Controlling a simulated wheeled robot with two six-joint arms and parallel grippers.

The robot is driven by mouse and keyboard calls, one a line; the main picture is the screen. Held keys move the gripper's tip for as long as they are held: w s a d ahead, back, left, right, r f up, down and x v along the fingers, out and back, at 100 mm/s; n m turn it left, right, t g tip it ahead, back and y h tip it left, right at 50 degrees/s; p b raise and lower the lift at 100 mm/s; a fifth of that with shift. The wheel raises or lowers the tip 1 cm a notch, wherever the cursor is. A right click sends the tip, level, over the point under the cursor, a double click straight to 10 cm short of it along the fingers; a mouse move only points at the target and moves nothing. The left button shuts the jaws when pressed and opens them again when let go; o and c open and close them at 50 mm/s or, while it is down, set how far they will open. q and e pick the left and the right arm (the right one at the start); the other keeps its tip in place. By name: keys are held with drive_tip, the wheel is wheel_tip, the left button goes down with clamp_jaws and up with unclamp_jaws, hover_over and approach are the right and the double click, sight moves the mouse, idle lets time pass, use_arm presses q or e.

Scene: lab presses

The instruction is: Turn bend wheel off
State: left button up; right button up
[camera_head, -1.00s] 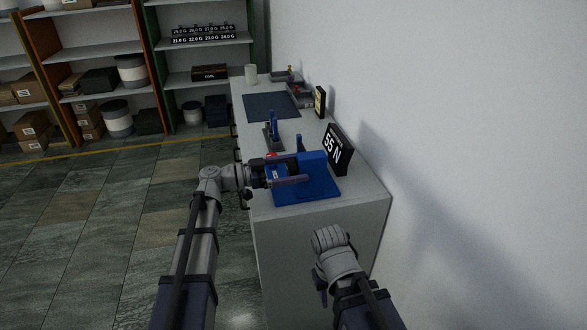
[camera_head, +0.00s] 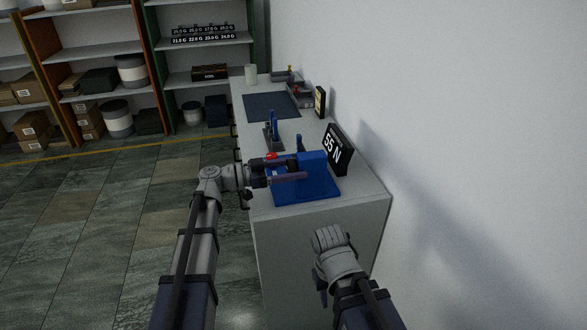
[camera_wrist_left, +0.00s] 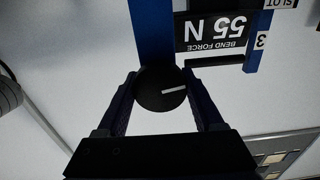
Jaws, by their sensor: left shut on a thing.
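The bend wheel (camera_wrist_left: 161,89) is a round black knob with a white pointer line, seen in the left wrist view. The line lies nearly level, its right end slightly raised. My left gripper (camera_wrist_left: 163,92) has one finger on each side of the knob and is shut on it. In the head view, my left gripper (camera_head: 290,177) reaches the left side of the blue press (camera_head: 318,185), and its fingers hide the knob there.
The press stands at the near end of a long grey bench (camera_head: 358,200) along the wall. A second blue device (camera_head: 273,132), a dark mat (camera_head: 270,107) and small trays (camera_head: 299,95) lie farther back. Shelves (camera_head: 203,75) stand beyond open floor.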

use_arm(q)
drive_tip(key=shift+n, duration=1.3)
drive_tip(key=o, duration=1.4)
drive_tip(key=shift+v, duration=3.95)
